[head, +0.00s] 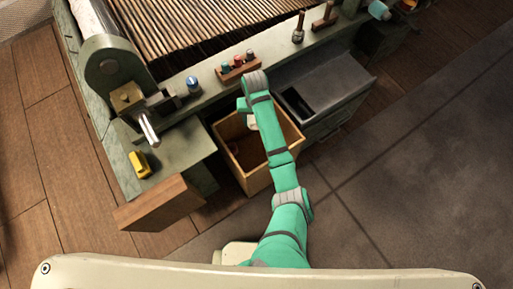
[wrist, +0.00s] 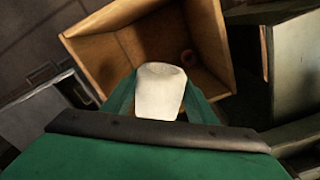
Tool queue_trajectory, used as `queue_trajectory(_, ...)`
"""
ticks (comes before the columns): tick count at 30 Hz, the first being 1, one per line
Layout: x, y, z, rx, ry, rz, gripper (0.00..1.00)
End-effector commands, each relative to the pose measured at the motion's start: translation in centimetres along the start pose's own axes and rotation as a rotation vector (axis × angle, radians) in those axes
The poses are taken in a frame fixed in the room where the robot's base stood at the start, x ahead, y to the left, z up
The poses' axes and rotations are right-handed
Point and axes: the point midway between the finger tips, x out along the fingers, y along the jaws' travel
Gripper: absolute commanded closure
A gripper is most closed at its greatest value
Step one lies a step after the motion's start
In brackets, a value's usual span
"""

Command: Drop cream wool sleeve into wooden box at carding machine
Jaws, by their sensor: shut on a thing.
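The cream wool sleeve (wrist: 158,92) is held upright between the fingers of my gripper (wrist: 158,105) in the wrist view. In the head view my gripper (head: 249,112) is over the back part of the open wooden box (head: 272,178), and a small pale bit of the sleeve (head: 252,123) shows under it. The wooden box also shows in the wrist view (wrist: 98,22), behind the sleeve. I cannot tell how high the sleeve is above the box floor. My arm hides part of the box's right side in the head view.
A small brownish round thing (wrist: 187,56) lies inside the box. The green carding machine (head: 215,108) stands behind, with a rack of coloured knobs (head: 238,67) on its ledge. A grey cabinet (head: 325,90) is right of the box. A yellow object (head: 140,164) lies on the left ledge.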

Motion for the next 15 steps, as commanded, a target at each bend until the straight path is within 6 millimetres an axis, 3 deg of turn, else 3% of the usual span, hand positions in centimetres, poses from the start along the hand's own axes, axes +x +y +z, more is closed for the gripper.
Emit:
queue_trajectory(5, -1.7, 0.1, -2.0, -0.04, 0.003, 0.009, 0.6)
queue_trajectory(15, -0.6, 2.6, -0.2, -0.039, 0.0, 0.001, 0.6)
